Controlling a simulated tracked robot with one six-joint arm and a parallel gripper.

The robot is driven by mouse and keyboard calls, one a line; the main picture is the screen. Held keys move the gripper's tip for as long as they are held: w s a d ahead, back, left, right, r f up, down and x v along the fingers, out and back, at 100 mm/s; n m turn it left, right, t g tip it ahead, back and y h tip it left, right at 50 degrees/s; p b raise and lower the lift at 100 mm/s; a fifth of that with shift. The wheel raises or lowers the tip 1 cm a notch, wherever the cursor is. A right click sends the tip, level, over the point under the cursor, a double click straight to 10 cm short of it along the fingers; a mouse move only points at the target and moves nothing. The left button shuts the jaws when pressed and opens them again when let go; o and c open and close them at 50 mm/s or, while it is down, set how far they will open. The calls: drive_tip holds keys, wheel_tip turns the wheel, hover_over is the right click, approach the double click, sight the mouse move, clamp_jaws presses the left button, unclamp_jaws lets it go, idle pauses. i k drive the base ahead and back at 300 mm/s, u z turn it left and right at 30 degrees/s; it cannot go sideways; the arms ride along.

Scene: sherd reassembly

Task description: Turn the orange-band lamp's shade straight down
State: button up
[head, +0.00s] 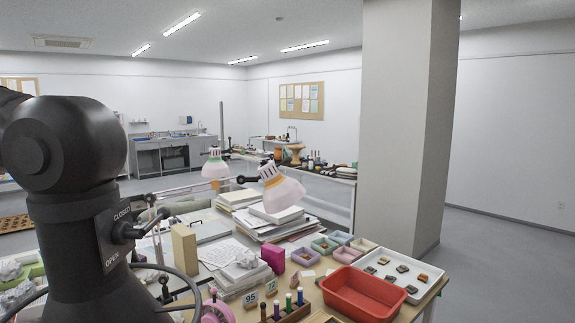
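The orange-band lamp's shade (283,193) hangs above the paper stacks near the middle of the head view. It is whitish-pink, with an orange band near its slotted white cap. The shade is tilted: its cap points up and left and its wide mouth faces down and right. A dark joint at its left links it to a thin lamp arm. A second lamp shade with a green band (215,168) stands further left and faces down. My gripper is not in view; only dark links of my arm fill the left side.
Below the shade are stacks of paper (275,215). A red tray (362,294), small coloured boxes (324,245), a white tray of sherds (402,272) and a magenta block (273,258) crowd the table. A thick pillar (402,120) rises behind its right side. Open floor lies to the right.

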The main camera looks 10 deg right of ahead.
sight(282, 192)
drive_tip(key=z, duration=2)
drive_tip(key=i, duration=1.15)
drive_tip(key=u, duration=1.45)
